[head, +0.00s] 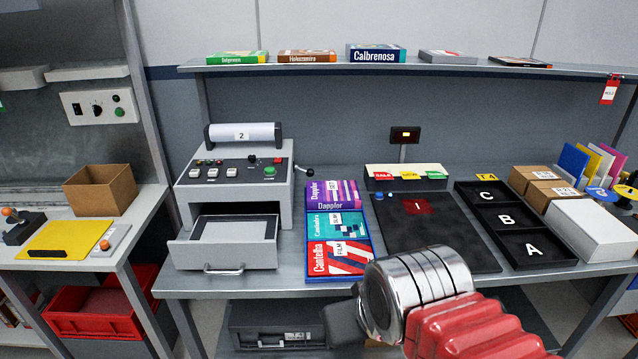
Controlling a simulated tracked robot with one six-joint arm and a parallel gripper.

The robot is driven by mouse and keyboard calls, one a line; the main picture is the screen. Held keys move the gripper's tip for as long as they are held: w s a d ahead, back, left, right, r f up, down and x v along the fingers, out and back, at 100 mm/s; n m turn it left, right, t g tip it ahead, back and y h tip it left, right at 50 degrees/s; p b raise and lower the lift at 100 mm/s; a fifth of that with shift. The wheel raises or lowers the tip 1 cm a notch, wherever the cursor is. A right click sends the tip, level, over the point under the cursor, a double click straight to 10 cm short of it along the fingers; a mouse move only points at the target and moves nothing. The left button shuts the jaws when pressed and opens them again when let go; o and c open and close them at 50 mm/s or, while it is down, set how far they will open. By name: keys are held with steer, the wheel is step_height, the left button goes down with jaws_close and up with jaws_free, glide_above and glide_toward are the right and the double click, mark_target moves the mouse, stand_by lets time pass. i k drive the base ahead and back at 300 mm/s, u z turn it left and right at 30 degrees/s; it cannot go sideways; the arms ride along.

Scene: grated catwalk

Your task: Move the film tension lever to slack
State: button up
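The film machine (232,185) stands on the left part of the bench, with a film roll (243,135) marked 2 on top. A small lever with a black ball knob (309,172) sticks out of its right side. I take this to be the tension lever; no slack marking is readable. The machine's front drawer (222,243) is pulled out. My arm reaches in from the bottom right, in front of the bench edge. The dark end of my gripper (343,320) shows only in part, well below and apart from the lever. Its fingers cannot be made out.
Boxed items (337,225) lie right of the machine, near the lever. A dark mat (430,232), lettered trays (513,225), and cartons (540,190) fill the right side. A shelf (430,68) with boxes runs above. The space over the mat looks free.

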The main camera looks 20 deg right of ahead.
mark_target(310, 173)
steer(key=k, duration=0.55)
steer(key=u, duration=0.55)
steer(key=i, duration=2)
steer(key=z, duration=0.05)
